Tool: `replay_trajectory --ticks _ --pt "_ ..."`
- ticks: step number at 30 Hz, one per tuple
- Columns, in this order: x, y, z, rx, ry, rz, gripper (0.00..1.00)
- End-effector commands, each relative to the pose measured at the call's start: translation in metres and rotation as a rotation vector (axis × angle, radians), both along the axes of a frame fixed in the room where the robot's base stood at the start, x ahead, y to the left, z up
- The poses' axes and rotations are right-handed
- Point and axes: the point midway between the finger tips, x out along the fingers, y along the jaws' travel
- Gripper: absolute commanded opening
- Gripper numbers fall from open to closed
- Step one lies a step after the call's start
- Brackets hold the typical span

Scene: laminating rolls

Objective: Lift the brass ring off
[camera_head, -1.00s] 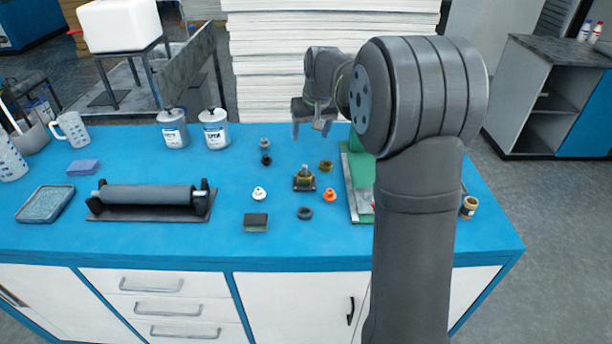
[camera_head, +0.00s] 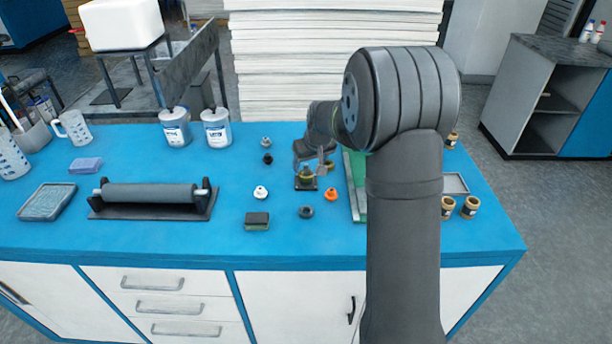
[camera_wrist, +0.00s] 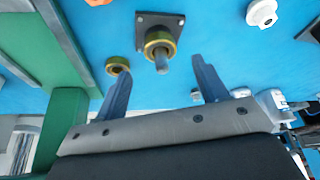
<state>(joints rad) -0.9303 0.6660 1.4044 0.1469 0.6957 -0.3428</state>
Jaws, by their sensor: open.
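A brass ring (camera_wrist: 159,40) sits around a grey post (camera_wrist: 161,63) on a dark square base plate (camera_wrist: 178,20) in the wrist view. In the head view the post stand (camera_head: 306,185) is on the blue table, with its upper part partly hidden by my gripper. My gripper (camera_head: 311,167) is open and empty, above the stand. In the wrist view my gripper (camera_wrist: 161,67) has its two fingers apart, with the post's tip between them in the picture. Whether the fingers reach down to the ring I cannot tell. A second brass-coloured ring (camera_wrist: 118,66) lies flat on the table beside the stand.
An orange-and-white piece (camera_head: 330,194), a dark ring (camera_head: 306,212), a white piece (camera_head: 261,192) and a dark block (camera_head: 257,221) lie near the stand. A green structure (camera_wrist: 66,120) stands close by. A grey roller (camera_head: 150,194) lies on the left.

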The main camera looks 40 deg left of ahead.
Motion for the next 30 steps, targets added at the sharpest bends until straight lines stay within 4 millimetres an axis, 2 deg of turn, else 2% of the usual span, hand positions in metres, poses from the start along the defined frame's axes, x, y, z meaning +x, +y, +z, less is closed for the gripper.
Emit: replay_trajectory --ticks 5,13,23,30 --pt "0.002 0.004 -0.012 -0.001 0.000 0.000 0.66" --pt "0.006 0.017 -0.046 0.001 0.000 0.001 0.66" --pt "0.007 0.019 -0.051 0.004 0.000 0.002 0.66" --pt "0.007 0.019 -0.051 0.003 0.001 0.001 0.19"
